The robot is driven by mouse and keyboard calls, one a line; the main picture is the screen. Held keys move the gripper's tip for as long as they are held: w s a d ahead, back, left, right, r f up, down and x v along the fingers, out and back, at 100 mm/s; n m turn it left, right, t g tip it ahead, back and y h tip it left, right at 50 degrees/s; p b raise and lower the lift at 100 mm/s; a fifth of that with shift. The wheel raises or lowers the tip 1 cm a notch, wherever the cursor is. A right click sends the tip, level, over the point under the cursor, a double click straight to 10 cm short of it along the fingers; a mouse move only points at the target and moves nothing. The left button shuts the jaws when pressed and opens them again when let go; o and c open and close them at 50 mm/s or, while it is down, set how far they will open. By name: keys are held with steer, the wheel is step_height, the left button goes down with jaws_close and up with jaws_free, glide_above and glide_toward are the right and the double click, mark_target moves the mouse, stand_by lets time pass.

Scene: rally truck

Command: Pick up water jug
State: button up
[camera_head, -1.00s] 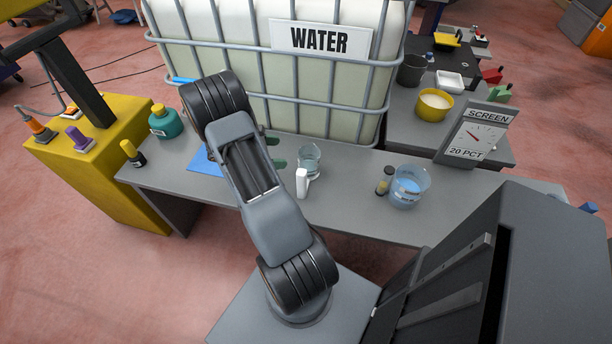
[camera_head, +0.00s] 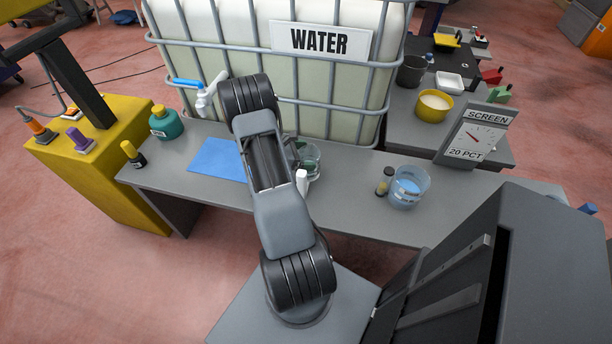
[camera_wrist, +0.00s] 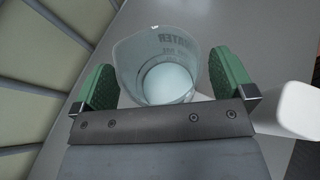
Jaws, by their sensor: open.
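The water jug (camera_wrist: 160,62) is a clear measuring jug with printed markings and a white handle (camera_wrist: 285,110). In the wrist view it sits between the two green fingers of my gripper (camera_wrist: 163,85), with a gap on each side. The gripper is open around it. In the head view the jug (camera_head: 311,158) stands on the grey bench behind my arm, which hides part of it. The white handle points toward the robot. Only a little green of my gripper (camera_head: 297,150) shows there, at the jug's left.
A caged water tank (camera_head: 330,85) with a blue-handled tap (camera_head: 205,92) stands behind the bench (camera_head: 345,205). A blue mat (camera_head: 217,157) lies at left. The bench between is clear.

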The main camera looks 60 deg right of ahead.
steer(key=shift+c, duration=0.2)
steer(key=c, duration=1.5)
